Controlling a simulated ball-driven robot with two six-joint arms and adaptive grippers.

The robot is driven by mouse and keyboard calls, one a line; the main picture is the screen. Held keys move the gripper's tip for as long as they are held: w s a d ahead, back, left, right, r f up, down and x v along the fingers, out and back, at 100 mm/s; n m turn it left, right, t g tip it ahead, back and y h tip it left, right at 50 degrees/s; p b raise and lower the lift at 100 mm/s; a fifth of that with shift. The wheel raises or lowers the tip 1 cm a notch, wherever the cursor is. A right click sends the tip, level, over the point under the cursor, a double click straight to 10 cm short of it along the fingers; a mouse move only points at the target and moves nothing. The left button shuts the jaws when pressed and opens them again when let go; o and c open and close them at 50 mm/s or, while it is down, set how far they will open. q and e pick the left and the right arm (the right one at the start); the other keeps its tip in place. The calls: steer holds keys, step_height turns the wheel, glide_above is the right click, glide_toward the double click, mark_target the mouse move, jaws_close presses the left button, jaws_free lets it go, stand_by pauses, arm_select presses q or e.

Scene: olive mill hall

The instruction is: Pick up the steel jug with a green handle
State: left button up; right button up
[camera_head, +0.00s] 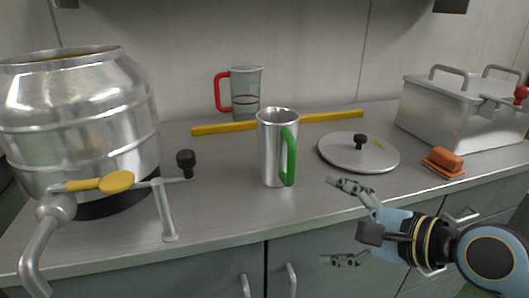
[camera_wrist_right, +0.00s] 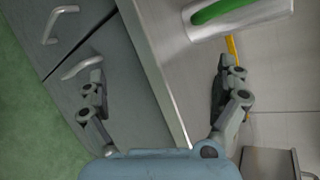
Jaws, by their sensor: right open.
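The steel jug (camera_head: 270,150) stands upright on the counter, in the middle of the head view. Its green handle (camera_head: 290,158) faces right and toward the front. My right gripper (camera_head: 345,221) is open and empty, to the right of the jug and lower in the picture, at the counter's front edge, apart from the jug. In the right wrist view, the jug (camera_wrist_right: 240,14) shows at the top, cut off by the frame, with its green handle (camera_wrist_right: 218,10). The open fingers of my right gripper (camera_wrist_right: 160,92) straddle the counter edge there. My left gripper is not seen.
Right are a round lid (camera_head: 345,157), an orange brush (camera_head: 445,160) and a steel box (camera_head: 440,115). A large steel vessel (camera_head: 75,115) with a tap stands left. Drawer handles (camera_head: 291,280) project below.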

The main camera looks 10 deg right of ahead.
mark_target(292, 124)
steer(key=w+r+m+t+y, duration=0.2)
steer(key=w+r+m+t, duration=0.3)
steer(key=r+m, duration=0.75)
steer(key=shift+n, duration=0.25)
steer(key=x, duration=0.7)
steer(key=f+b+x, duration=0.1)
steer(key=x, duration=0.2)
steer(key=shift+w, duration=0.2)
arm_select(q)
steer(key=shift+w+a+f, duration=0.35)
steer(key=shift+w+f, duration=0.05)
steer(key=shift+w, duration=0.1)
arm_select(e)
steer(key=shift+c, duration=0.4)
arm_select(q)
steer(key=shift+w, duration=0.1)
arm_select(e)
steer(key=shift+d, duration=0.1)
steer(key=c, duration=1.8)
